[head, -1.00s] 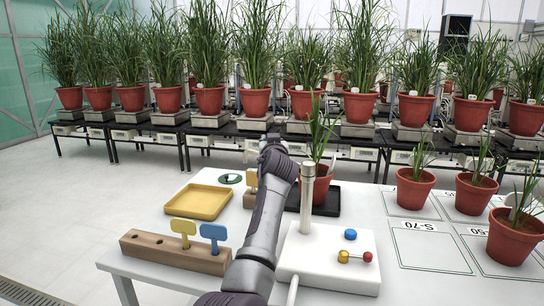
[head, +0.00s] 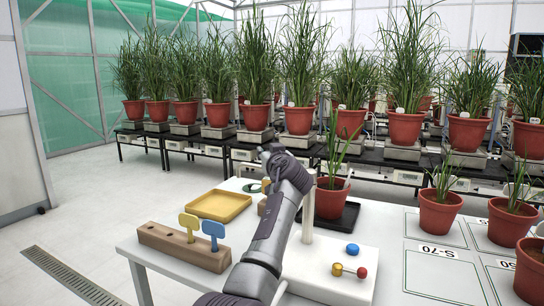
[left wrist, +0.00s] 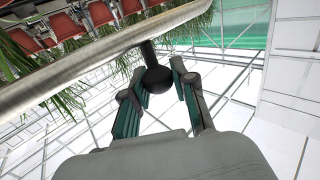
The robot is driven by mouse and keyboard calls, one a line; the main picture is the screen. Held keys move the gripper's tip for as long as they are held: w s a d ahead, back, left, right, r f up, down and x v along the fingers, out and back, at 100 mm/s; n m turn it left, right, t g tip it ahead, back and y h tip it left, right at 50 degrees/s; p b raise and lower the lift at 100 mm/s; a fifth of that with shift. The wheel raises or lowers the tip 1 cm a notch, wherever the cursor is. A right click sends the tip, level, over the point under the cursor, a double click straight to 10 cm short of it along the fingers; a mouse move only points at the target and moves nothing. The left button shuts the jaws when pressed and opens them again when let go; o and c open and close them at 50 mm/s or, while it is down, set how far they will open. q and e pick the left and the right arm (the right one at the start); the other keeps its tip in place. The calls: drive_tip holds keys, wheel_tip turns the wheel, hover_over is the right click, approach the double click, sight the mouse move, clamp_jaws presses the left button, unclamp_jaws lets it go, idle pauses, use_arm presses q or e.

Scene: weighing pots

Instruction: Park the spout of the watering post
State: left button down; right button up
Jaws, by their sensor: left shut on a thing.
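The watering post (head: 307,215) is a pale upright column on a white base (head: 328,274) on the table. In the left wrist view, its long pale spout bar (left wrist: 90,62) crosses the upper left. A black ball knob (left wrist: 158,80) hangs from the bar on a short dark stem. My left gripper (left wrist: 160,74) has its teal-padded fingers on either side of the knob and is shut on it. In the head view, my left arm runs up beside the post, and its wrist hides most of the gripper and the spout. My right gripper is in neither view.
A yellow tray (head: 218,206) and a wooden block (head: 182,246) with yellow and blue tags sit left of my arm. A potted plant (head: 331,196) stands on a black tray behind the post. Several pots stand at the right, near an empty marked square (head: 438,278).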

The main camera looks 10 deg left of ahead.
use_arm(q)
drive_tip(key=shift+s+f+n+g+y, duration=0.1)
drive_tip(key=shift+s+n+g+y, duration=0.2)
drive_tip(key=shift+s+n+y, duration=0.25)
drive_tip(key=shift+w+f, duration=0.1)
drive_tip(key=shift+f, duration=0.05)
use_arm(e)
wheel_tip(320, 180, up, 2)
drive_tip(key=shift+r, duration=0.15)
use_arm(q)
drive_tip(key=shift+f, duration=0.1)
drive_tip(key=c, duration=1.3)
unclamp_jaws()
drive_tip(key=o, duration=0.4)
drive_tip(key=shift+s+r, duration=0.25)
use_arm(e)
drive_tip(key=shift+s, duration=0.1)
use_arm(q)
drive_tip(key=shift+w+a, duration=0.1)
wheel_tip(320, 180, up, 10)
